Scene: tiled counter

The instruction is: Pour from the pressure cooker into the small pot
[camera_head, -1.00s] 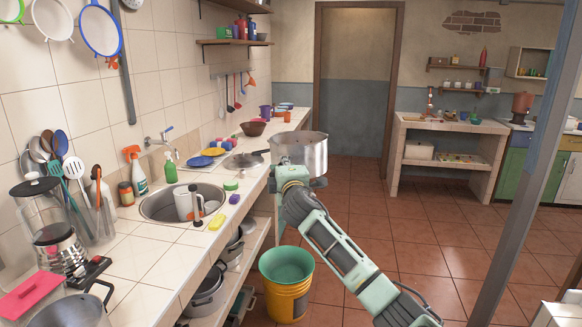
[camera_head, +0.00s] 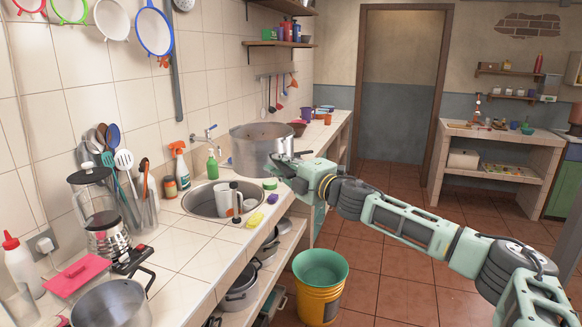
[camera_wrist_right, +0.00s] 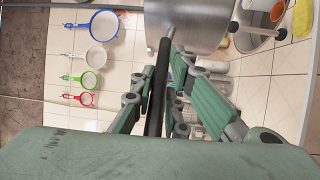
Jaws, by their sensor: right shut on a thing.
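The pressure cooker (camera_head: 258,152), a wide silver pot, is held roughly upright above the counter, just behind the sink in the head view. My right gripper (camera_head: 285,168) is shut on its long black handle (camera_wrist_right: 160,90). The cooker's metal wall (camera_wrist_right: 185,28) fills the top middle of the right wrist view. A brownish content shows faintly inside its rim. The small pot (camera_head: 108,304), grey metal with a dark handle, stands on the near counter at the lower left, partly cut off by the frame edge. My left gripper is not in view.
The sink (camera_head: 201,203) holds a white jug (camera_head: 222,200). A blender (camera_head: 97,215), a utensil holder (camera_head: 147,213) and a pink board (camera_head: 78,276) crowd the near counter. A yellow bucket (camera_head: 319,287) stands on the floor. Bare tiles lie between sink and small pot.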

